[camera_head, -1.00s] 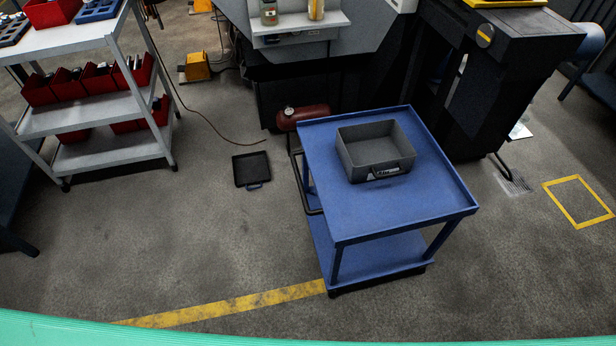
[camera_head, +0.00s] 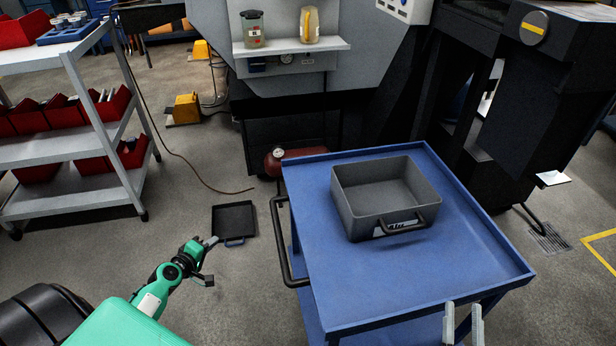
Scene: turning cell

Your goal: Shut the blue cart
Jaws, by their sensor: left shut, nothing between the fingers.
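The blue cart (camera_head: 330,285) stands at the centre right, with a raised rim around its flat top and a black bar handle (camera_head: 280,243) on its left side. No door or drawer shows on it. An open, empty grey bin (camera_head: 348,205) with a front handle sits on its top. My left gripper (camera_head: 212,260), on the green arm, is shut and empty over the floor left of the cart, apart from the handle in the picture. My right gripper (camera_head: 462,308) shows as two pale fingers with a gap between them, at the cart's near edge; nothing shows between them.
A flat black tray (camera_head: 234,219) lies on the floor left of the cart. A grey shelf rack (camera_head: 75,198) with red bins stands at the left. A red tank (camera_head: 290,158) and dark machinery stand behind the cart. Floor between rack and cart is mostly clear.

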